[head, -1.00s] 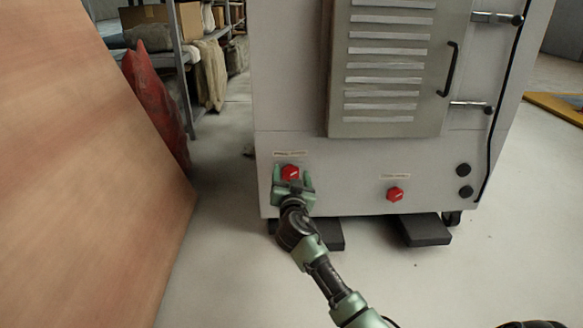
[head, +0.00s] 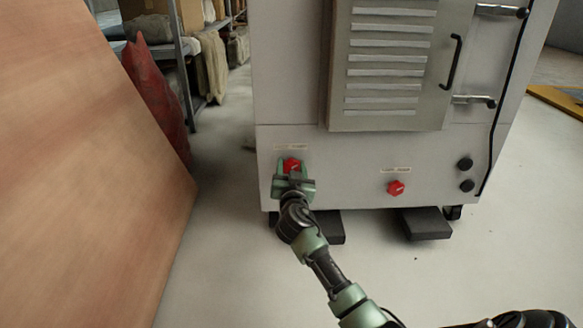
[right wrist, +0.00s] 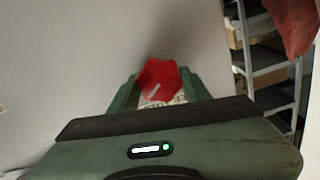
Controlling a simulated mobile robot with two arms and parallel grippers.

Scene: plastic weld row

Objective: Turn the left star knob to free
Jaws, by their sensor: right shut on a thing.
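The left star knob (head: 291,165) is red with a white mark and sits low on the left of the machine's front, under a small label. It also shows in the right wrist view (right wrist: 160,76), its white mark slanted. My right gripper (head: 291,168) is shut on this knob, one green finger on each side. My left gripper is not in view.
A second red knob (head: 396,188) sits to the right on the same panel, with two black round knobs (head: 466,175) beyond it. A wooden board (head: 90,190) stands close on the left. Shelving (head: 187,60) is behind. The floor in front is clear.

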